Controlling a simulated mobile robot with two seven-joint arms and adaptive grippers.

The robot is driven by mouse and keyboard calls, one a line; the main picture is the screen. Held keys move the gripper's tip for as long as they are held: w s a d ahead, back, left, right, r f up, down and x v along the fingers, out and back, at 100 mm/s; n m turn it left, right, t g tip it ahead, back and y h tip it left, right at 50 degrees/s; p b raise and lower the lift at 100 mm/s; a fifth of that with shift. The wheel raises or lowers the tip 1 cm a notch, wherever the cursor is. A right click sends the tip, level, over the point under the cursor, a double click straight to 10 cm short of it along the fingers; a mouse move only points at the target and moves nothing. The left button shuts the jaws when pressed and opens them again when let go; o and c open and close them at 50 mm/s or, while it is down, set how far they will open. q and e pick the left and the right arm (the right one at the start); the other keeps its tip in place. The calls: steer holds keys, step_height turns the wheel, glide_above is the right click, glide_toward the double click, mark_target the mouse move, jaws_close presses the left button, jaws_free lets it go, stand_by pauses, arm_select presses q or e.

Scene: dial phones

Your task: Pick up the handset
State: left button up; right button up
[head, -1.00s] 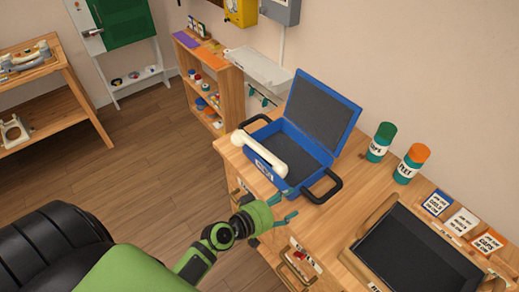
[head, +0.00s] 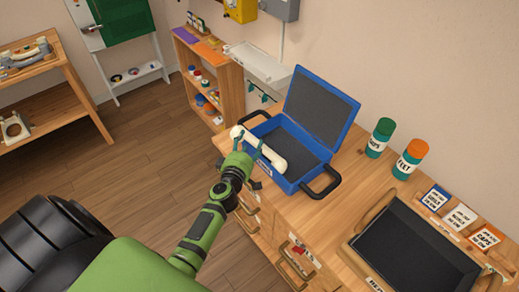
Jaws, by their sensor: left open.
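A white handset (head: 273,157) rests slantwise on the near left rim of the open blue case (head: 318,180), on the wooden workbench. My left gripper (head: 249,145) is open at the handset, its teal fingers reaching up near the handset's middle and far end. One finger shows on each side of part of the bar; whether they touch it I cannot tell. The gripper covers a little of the case's front. My right gripper is not in view.
The case's raised lid (head: 320,107) stands behind the handset, and a black handle (head: 322,184) sticks out on its right. Two green canisters (head: 380,137) and a black-lined tray (head: 415,255) are to the right. A small shelf (head: 215,85) stands behind left.

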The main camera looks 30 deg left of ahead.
arm_select(q)
steer(key=shift+w+a+f, duration=0.1)
steer(key=shift+w, duration=0.5)
jaws_close()
steer(key=shift+r, duration=0.25)
